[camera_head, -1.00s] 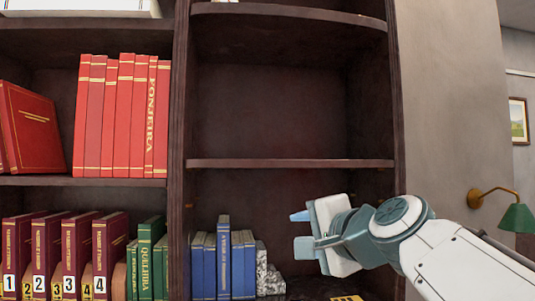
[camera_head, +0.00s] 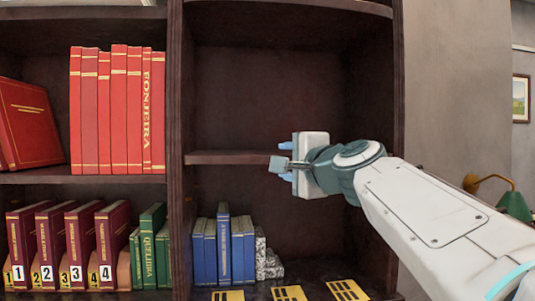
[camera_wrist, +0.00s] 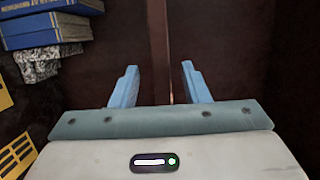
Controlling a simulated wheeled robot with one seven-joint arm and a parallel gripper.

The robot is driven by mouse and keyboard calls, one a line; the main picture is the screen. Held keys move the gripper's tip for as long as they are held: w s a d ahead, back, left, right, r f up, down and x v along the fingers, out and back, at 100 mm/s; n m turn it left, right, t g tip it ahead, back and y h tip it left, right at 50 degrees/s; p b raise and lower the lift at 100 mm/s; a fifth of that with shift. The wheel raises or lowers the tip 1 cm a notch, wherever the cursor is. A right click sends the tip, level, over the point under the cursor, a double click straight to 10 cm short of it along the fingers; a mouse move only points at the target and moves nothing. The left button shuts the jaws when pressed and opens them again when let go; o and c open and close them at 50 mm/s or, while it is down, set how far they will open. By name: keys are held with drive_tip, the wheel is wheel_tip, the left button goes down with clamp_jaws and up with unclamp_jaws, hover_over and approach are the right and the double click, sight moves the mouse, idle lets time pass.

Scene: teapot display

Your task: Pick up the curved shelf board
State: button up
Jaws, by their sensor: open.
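The dark brown shelf board (camera_head: 225,158) spans the right-hand bookcase bay at mid height, and my gripper and arm hide its right part. In the wrist view the board (camera_wrist: 159,40) shows edge-on as a narrow upright strip between the fingers. My gripper (camera_head: 284,161) is at the board's front edge, with one finger above its level and one below. The fingers (camera_wrist: 160,75) are open, with a gap on each side of the strip. I cannot tell whether either finger touches it.
Blue books (camera_head: 224,250) and a speckled grey block (camera_head: 262,255) stand in the compartment below. Yellow cards (camera_head: 289,293) lie at the bottom. The compartment above the board is empty.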

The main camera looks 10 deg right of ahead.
drive_tip(key=p+x, duration=0.1)
drive_tip(key=x, duration=0.4)
drive_tip(key=shift+r, duration=0.1)
clamp_jaws()
idle(1.2)
drive_tip(key=shift+r, duration=0.1)
